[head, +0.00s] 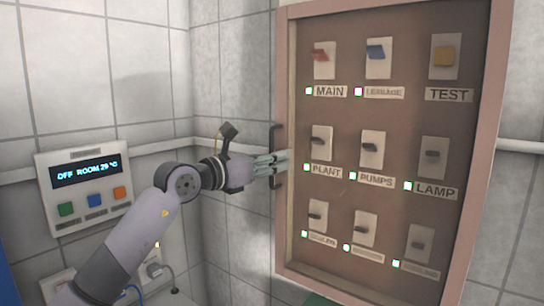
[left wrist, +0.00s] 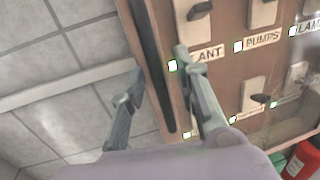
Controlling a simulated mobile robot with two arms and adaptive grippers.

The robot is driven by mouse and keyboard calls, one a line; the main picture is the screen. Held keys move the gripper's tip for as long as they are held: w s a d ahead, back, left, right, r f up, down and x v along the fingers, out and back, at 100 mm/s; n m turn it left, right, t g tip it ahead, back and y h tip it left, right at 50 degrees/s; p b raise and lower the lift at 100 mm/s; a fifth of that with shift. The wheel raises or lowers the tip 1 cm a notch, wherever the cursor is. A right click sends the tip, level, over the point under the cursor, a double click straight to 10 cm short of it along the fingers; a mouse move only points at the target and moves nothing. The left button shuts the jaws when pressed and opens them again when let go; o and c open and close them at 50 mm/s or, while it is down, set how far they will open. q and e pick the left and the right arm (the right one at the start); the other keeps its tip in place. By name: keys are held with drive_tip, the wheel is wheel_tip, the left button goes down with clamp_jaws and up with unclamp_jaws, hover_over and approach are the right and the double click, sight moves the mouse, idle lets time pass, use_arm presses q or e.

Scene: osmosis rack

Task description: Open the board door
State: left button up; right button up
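The board door (head: 283,225) is a brownish-pink frame with a pane over rows of labelled switches, and it looks closed. Its dark vertical handle (head: 273,137) is on the left edge of the door. My left gripper (head: 284,160) is at the handle, crossing its middle part in the head view. In the left wrist view my left gripper (left wrist: 158,68) has its fingers apart, one on each side of the dark handle (left wrist: 153,60) in the picture. I cannot tell whether either finger touches it. My right gripper is not in view.
A wall thermostat panel (head: 88,186) with a display and coloured buttons is at the left. A socket with a plug (head: 155,268) is low on the wall. A red extinguisher-like object (left wrist: 303,160) shows at the lower right of the left wrist view. Tiled wall surrounds the board.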

use_arm(q)
clamp_jaws()
idle(0.3)
idle(0.6)
